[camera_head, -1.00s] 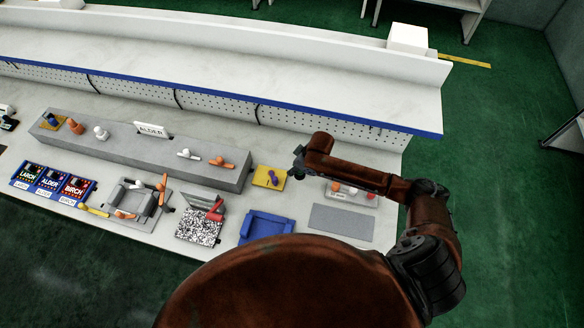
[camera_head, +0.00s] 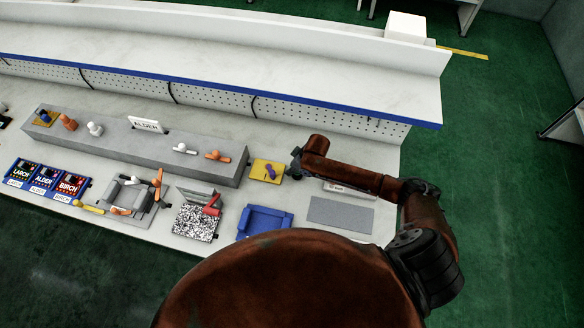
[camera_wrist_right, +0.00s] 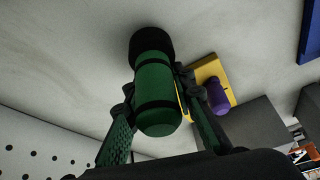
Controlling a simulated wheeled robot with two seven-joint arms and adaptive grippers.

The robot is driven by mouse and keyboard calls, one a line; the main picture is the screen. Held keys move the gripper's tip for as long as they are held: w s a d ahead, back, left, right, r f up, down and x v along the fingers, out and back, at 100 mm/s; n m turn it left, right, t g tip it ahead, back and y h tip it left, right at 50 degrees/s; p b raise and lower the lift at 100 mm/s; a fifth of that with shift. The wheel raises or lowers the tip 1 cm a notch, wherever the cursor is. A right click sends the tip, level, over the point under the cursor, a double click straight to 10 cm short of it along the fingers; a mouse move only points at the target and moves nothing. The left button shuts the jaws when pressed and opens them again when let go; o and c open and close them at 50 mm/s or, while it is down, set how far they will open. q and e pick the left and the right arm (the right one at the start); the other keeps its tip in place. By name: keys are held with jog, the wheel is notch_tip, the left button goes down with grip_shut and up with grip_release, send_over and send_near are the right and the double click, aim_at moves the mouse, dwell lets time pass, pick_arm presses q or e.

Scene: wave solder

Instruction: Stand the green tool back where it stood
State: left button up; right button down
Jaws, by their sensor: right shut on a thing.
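The green tool (camera_wrist_right: 155,90) is a green cylinder with black bands and a wider black end, seen in the right wrist view. My right gripper (camera_wrist_right: 154,84) is shut on it, with one finger on each side. The black end points away from the wrist camera, toward the pale counter; I cannot tell whether it touches. In the head view my right gripper (camera_head: 297,159) is just right of a yellow plate with a purple tool, and the green tool is hidden there. My left gripper is not in view.
The yellow plate (camera_head: 260,177) with the purple tool (camera_head: 271,172) is close to my right gripper. A blue tray (camera_head: 264,222) and a bare grey mat (camera_head: 340,215) lie nearer the front. A long grey block (camera_head: 125,157) bears several small tools and an ALDER sign (camera_head: 146,125).

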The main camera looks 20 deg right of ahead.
jog(key=shift+f, duration=0.4)
dwell(0.5)
jog(key=c, duration=1.6)
grip_release()
jog(key=v, duration=1.2)
jog(key=shift+a, duration=0.1)
